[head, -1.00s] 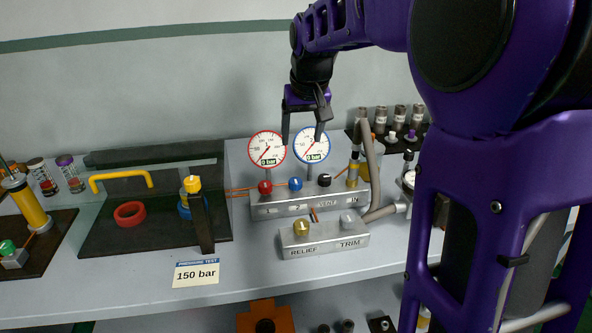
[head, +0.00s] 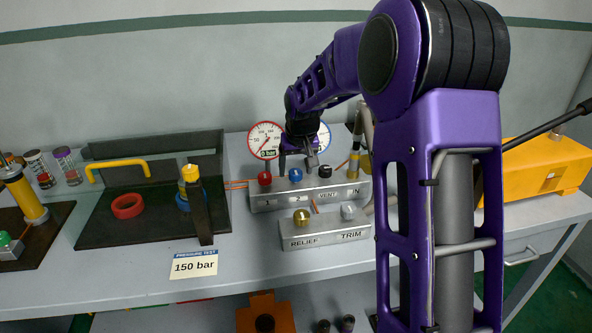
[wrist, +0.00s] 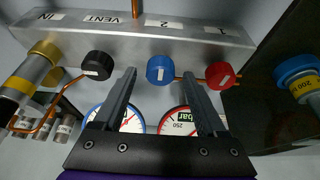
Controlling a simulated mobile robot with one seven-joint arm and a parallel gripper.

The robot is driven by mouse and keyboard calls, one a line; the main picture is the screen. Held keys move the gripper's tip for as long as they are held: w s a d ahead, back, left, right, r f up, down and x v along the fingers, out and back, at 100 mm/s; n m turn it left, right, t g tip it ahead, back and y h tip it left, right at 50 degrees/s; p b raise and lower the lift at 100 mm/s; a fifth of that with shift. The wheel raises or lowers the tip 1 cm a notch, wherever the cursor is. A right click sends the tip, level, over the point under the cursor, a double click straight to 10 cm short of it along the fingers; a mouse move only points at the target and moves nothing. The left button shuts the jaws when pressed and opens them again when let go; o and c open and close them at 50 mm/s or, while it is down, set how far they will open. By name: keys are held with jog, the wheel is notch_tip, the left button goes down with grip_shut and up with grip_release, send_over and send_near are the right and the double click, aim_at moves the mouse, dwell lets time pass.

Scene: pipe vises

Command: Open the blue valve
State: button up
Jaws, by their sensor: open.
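The blue valve (head: 295,175) is a round knob on the upper silver manifold block (head: 270,202), between a red knob (head: 264,178) and a black knob (head: 325,171). My gripper (head: 296,164) is open and empty, just above the blue valve in the head view, pointing down at the manifold. I cannot tell whether either finger touches the knob. In the wrist view the fingers of my gripper (wrist: 159,76) lie on either side of it.
A red-rimmed gauge (head: 266,140) reads 0 bar; a blue-rimmed gauge (head: 324,136) is mostly hidden by my gripper. In front stands a lower block (head: 325,236) marked RELIEF and TRIM, with gold and silver knobs. A "150 bar" card (head: 194,265) lies at the front edge.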

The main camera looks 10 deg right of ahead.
jog(key=shift+w+f, duration=0.1)
jog(key=shift+f, duration=0.05)
jog(key=shift+c, duration=0.3)
grip_shut()
